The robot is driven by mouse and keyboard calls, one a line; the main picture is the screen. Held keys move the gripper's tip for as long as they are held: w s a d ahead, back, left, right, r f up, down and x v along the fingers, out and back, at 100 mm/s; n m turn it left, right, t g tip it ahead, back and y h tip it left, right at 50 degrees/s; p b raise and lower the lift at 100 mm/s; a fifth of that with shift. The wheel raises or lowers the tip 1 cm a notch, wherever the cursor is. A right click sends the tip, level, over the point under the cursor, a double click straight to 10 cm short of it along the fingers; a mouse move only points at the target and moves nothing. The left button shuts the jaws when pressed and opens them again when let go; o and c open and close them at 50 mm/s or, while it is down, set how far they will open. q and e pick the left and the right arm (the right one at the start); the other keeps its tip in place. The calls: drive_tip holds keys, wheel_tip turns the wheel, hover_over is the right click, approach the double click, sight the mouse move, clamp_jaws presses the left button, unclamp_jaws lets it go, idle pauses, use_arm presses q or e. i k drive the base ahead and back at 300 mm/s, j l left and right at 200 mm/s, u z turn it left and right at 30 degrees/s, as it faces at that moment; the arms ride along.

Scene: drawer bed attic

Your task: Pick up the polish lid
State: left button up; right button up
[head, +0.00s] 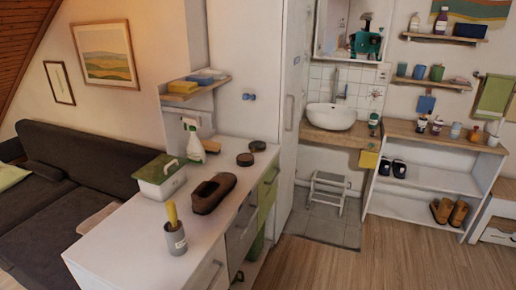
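Two small dark round pieces lie flat near the back right end of the white counter. The nearer one (245,159) and the farther one (257,146) are a short gap apart. They look like a polish tin and its lid, but I cannot tell which is which. A brown shoe-like object (211,193) lies in front of them on the counter. Neither of my grippers shows in the head view.
The white counter (118,245) also holds a white box with a green lid (161,176), a spray bottle (195,145) and a grey cup with a yellow-handled item (175,238). A shelf (196,90) overhangs its back. Wooden floor (330,268) is clear at right.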

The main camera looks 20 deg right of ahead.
sight(254, 146)
drive_tip(key=i+l+u, duration=0.1)
drive_tip(key=i+l, duration=0.3)
drive_tip(key=l, duration=0.25)
drive_tip(key=i+l+u, duration=0.15)
drive_tip(key=l, duration=0.15)
drive_tip(key=i+l+u, duration=0.1)
drive_tip(key=l, duration=0.25)
drive_tip(key=i+l+u, duration=0.1)
drive_tip(key=i+l, duration=0.15)
drive_tip(key=l, duration=0.15)
